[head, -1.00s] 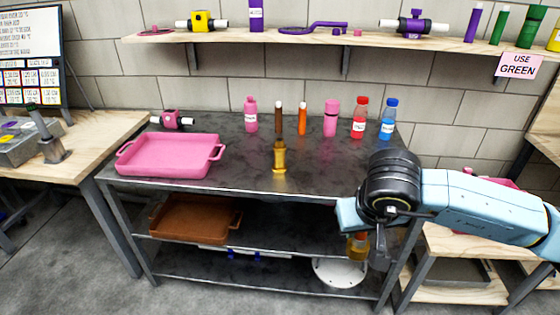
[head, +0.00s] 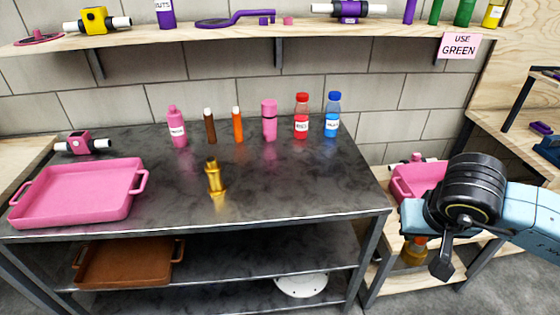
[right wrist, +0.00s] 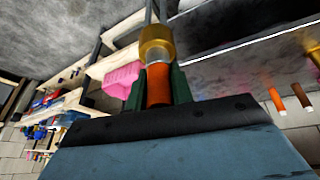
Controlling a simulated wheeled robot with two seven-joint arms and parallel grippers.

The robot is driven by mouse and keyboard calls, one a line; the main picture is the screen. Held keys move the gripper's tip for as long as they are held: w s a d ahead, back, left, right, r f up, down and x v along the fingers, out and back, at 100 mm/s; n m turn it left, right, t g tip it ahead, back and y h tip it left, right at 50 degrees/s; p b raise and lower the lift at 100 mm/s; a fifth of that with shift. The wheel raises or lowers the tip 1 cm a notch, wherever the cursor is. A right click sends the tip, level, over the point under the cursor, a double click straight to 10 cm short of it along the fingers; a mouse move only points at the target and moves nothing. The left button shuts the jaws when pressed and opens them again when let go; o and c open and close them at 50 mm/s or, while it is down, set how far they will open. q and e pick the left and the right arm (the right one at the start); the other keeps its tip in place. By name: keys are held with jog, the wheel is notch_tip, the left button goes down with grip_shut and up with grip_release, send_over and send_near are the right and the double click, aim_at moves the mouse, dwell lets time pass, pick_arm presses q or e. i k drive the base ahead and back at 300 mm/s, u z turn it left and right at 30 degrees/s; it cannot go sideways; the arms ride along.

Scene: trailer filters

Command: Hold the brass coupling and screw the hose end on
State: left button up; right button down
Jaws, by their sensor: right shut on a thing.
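The brass coupling (head: 215,180) stands upright on the dark table, left of centre in the head view, with nothing holding it. My right gripper (right wrist: 158,90) is shut on the hose end (right wrist: 158,82), an orange tube with a clear collar and a brass-coloured ring at its tip. In the head view the hose end (head: 414,250) shows small and partly hidden below my black wrist, right of the table's right edge and well apart from the coupling. My left gripper is not in view.
A pink tray (head: 85,195) sits at the table's left. Several bottles and tubes, including a red-capped bottle (head: 301,120), line its back. A pink bin (head: 415,182) stands on a low wooden shelf at right, behind my right arm. The table's front right is clear.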

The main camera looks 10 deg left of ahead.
aim_at(212, 169)
jog(key=u, duration=0.3)
jog(key=i, duration=1)
jog(key=u, duration=0.8)
